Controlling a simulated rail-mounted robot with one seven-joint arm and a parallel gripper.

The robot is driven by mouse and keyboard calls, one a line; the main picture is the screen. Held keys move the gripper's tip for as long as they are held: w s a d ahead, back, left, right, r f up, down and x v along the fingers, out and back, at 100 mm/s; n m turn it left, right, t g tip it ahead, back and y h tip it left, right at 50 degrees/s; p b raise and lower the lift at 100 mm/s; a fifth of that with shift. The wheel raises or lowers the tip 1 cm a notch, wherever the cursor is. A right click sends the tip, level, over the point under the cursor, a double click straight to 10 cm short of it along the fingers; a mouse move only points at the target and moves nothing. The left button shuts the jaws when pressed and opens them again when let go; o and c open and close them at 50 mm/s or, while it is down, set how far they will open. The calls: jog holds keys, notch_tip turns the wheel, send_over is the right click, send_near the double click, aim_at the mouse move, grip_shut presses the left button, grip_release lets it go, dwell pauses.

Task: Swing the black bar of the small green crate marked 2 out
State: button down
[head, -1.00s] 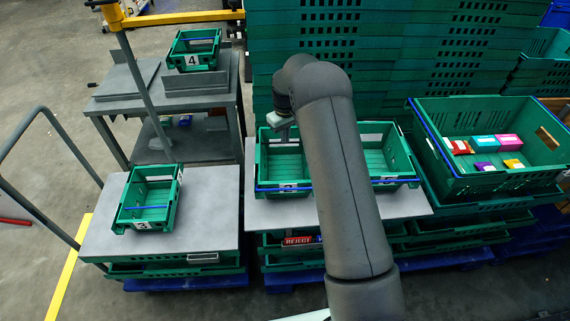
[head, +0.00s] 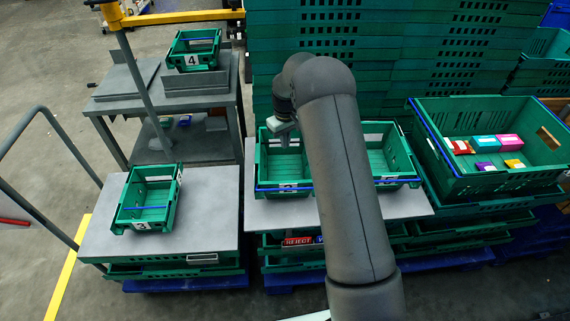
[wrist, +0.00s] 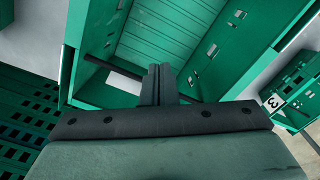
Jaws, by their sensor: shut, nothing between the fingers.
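The small green crate (head: 262,172) stands on the grey middle table in the head view, left of my arm; the mark on its front is small and partly legible as 2. A blue bar runs along its front edge. My gripper (wrist: 158,85) is shut and empty, over the crate's far edge in the head view (head: 285,138). In the wrist view the black bar (wrist: 112,67) crosses the crate's end, and my fingertips are at it. Whether they touch it I cannot tell. The crate's slatted floor (wrist: 165,35) is bare where it shows.
A similar crate (head: 405,160) stands to the right, partly behind my arm. Crate 3 (head: 170,190) and crate 4 (head: 215,50) stand on tables to the left. A large green crate (head: 440,165) with several small boxes is at the right. Stacked crates (head: 350,60) rise behind.

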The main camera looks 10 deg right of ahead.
notch_tip(320, 180, down, 2)
jog(key=shift+f+b, duration=0.2)
jog(key=shift+b, duration=0.5)
jog(key=shift+w+d, duration=0.1)
jog(key=shift+w, duration=0.35)
jog(key=shift+r, duration=0.2)
jog(key=shift+w+r+p, duration=0.3)
jog(key=shift+w+r, duration=0.05)
jog(key=shift+r, duration=0.15)
jog(key=shift+w, duration=0.1)
dwell(0.5)
jog(key=shift+w+d+r, duration=0.1)
jog(key=shift+w+r, duration=0.25)
jog(key=shift+r, duration=0.1)
jog(key=shift+w+r+p, duration=0.1)
jog(key=shift+w+p, duration=0.05)
jog(key=shift+p, duration=0.15)
